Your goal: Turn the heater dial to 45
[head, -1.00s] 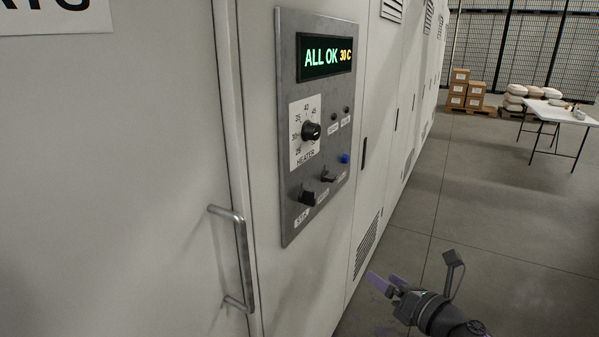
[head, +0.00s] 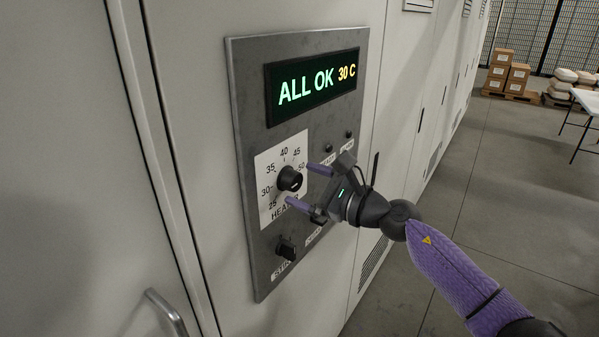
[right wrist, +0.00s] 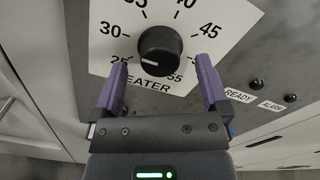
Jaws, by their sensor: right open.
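The heater dial (head: 289,179) is a round black knob on a white scale plate marked 25 upward, on the grey control panel. It also shows in the right wrist view (right wrist: 160,51), with a short white mark on its face near the 25 side. My right gripper (head: 309,186) is open, its two purple fingers pointing at the panel. In the right wrist view its fingers (right wrist: 161,72) stand apart on the left and right of the dial; I cannot tell whether they touch it. The display (head: 312,84) reads ALL OK 30 C. My left gripper is not in view.
A black stir knob (head: 286,248) sits below the dial, and two small indicators (right wrist: 273,92) lie to its right. A metal door handle (head: 168,312) sticks out at lower left. Boxes (head: 506,74) and a white table (head: 586,100) stand far back. The floor aisle is clear.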

